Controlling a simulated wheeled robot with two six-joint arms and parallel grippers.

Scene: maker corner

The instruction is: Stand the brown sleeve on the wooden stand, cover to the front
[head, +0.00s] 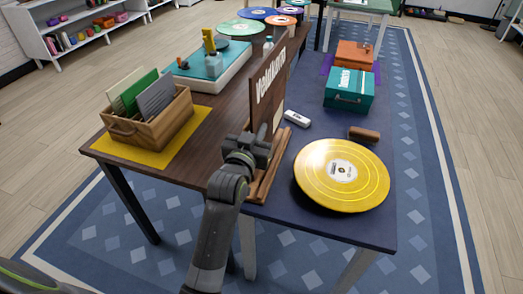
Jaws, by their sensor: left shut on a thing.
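The brown sleeve (279,78) stands upright near the middle of the head view, seen at a steep angle. White lettering runs along its visible face. My left gripper (254,147) is shut on its lower near part, and the fingers hide that part. The wooden stand (271,176) is on the table just right of and under the gripper. The sleeve is over or at the stand; I cannot tell whether its lower edge touches it. My right gripper is not in view.
A yellow record (365,185), a brown roller-like block (364,134) and a white small item (297,118) lie right of the stand. A teal case (349,91) stands behind. A wooden crate (143,132) with cards and a turquoise turntable (205,79) are left.

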